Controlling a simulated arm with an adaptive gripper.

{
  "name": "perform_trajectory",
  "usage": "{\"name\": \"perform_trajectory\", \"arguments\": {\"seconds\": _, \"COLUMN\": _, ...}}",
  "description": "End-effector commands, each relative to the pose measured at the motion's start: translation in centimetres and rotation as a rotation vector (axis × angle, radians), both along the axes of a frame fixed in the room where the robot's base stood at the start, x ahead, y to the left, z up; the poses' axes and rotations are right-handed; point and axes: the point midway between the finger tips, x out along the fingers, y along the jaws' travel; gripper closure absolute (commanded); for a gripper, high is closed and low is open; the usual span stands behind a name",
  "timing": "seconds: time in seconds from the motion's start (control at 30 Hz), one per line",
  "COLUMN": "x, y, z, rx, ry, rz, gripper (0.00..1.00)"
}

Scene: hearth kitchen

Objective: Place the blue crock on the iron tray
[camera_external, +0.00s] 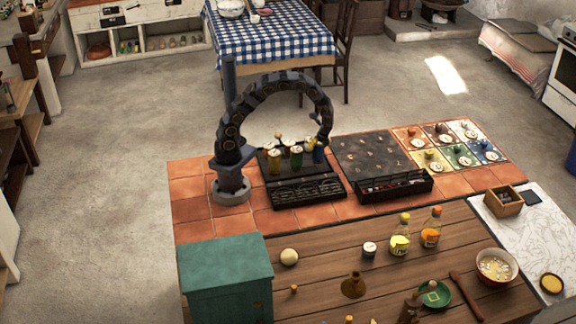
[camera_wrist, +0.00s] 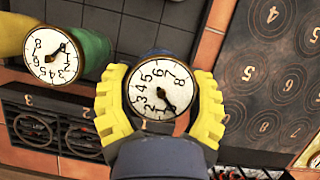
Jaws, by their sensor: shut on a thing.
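The blue crock (camera_wrist: 150,88) has a white dial-like lid with numbers and a dark pointer. In the wrist view it sits between the yellow fingers of my gripper (camera_wrist: 160,105), which is shut on it. In the external view the blue crock (camera_external: 318,156) shows below my gripper (camera_external: 321,142), at the right end of the black rack. A dark iron-looking tray (camera_external: 375,150) with numbered circles lies just right of it; its circles also show at the right of the wrist view (camera_wrist: 262,75). I cannot tell whether the crock touches the rack.
A green crock (camera_external: 296,158) and a yellow crock (camera_external: 275,166) stand left of the blue one, on the black rack (camera_external: 300,190). Coloured tiles (camera_external: 445,148) with small pots lie right of the tray. Bottles (camera_external: 400,240) and a teal box (camera_external: 226,270) stand in front.

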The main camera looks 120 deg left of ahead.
Motion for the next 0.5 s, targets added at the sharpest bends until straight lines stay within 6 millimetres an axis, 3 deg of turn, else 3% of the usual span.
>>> {"name": "perform_trajectory", "arguments": {"seconds": 0.13, "x": -0.1, "y": 0.0, "z": -2.1, "rx": -0.002, "ry": 0.002, "rz": -0.001, "gripper": 0.74}}
{"name": "perform_trajectory", "arguments": {"seconds": 0.5, "x": 0.0, "y": 0.0, "z": -2.4, "rx": 0.000, "ry": 0.000, "rz": -0.001, "gripper": 0.74}}
